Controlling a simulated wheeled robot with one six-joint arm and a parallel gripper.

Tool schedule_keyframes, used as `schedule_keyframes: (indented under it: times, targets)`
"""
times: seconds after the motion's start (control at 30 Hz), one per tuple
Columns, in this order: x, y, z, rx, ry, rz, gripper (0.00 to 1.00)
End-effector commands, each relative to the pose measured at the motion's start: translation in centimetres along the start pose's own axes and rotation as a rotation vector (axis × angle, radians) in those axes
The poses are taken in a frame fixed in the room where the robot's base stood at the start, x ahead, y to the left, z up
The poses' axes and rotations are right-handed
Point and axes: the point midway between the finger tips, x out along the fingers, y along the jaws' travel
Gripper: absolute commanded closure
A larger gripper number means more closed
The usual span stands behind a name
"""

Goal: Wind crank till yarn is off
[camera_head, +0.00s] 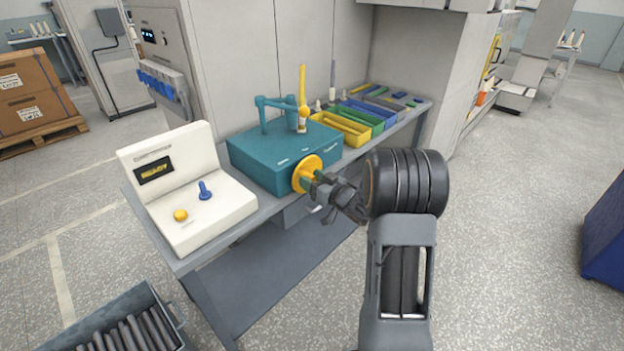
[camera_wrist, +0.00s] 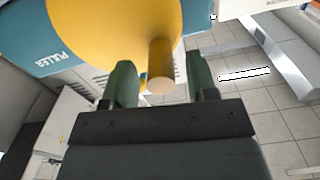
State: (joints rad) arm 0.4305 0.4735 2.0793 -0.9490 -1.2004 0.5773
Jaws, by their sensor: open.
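The crank is a yellow disc (camera_head: 307,173) on the front of the teal puller box (camera_head: 262,155). In the wrist view the disc (camera_wrist: 105,30) fills the top, and its tan handle peg (camera_wrist: 160,68) sticks out toward the camera. My gripper (camera_wrist: 162,88) is open, with one green finger on each side of the peg and a gap on both sides. In the head view my gripper (camera_head: 318,186) is right in front of the disc and hides part of it. A yellow upright piece (camera_head: 303,88) stands on the box with a small pale bobbin at its base; yarn is too small to tell.
A white control console (camera_head: 185,190) with a lit display, a blue lever and a yellow button is left of the box. Yellow, green and blue trays (camera_head: 343,127) stand behind it on the bench. A bin of dark rods (camera_head: 125,325) is at the lower left.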

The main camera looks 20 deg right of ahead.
Motion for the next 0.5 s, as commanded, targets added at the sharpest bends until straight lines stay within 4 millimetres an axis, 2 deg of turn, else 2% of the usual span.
schedule_keyframes:
  times: [0.17,0.5]
  targets:
    - [-2.7,0.1,0.0,0.001,0.0,0.005,0.47]
    - [-9.5,0.2,-0.1,-0.001,0.001,0.006,0.47]
